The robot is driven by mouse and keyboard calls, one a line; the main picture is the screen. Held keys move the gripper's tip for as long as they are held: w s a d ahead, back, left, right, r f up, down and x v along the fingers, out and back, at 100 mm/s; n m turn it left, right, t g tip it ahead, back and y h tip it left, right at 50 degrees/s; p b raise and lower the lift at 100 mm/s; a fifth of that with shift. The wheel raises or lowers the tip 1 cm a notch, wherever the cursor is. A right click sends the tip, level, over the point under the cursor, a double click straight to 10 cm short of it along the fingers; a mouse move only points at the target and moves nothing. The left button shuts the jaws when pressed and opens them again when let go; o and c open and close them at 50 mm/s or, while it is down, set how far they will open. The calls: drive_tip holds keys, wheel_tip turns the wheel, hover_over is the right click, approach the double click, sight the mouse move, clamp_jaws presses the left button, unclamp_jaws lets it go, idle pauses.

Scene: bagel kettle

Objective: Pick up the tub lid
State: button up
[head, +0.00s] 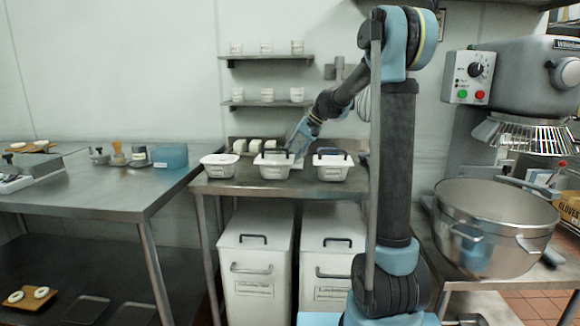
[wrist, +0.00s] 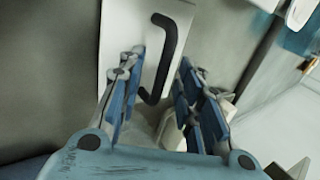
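Three white tubs stand in a row on the small steel table: a left tub (head: 219,167), a middle tub (head: 271,171) and a right tub (head: 331,173). My gripper (head: 294,147) reaches down from the right over the middle tub. In the wrist view a flat white lid (wrist: 117,28) carries a bent black handle (wrist: 167,52). My gripper (wrist: 162,66) is open there, its blue fingers apart on either side of the handle's lower part. I cannot tell whether the fingers touch it. The lid's near end is hidden by the fingers and palm.
Two white bins (head: 256,266) with black handles stand under the table. Shelves with small white cups (head: 266,47) hang behind. A mixer (head: 522,85) and large steel bowl (head: 497,222) are at the right. A long steel table (head: 110,190) is at the left.

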clamp_jaws()
idle(0.3)
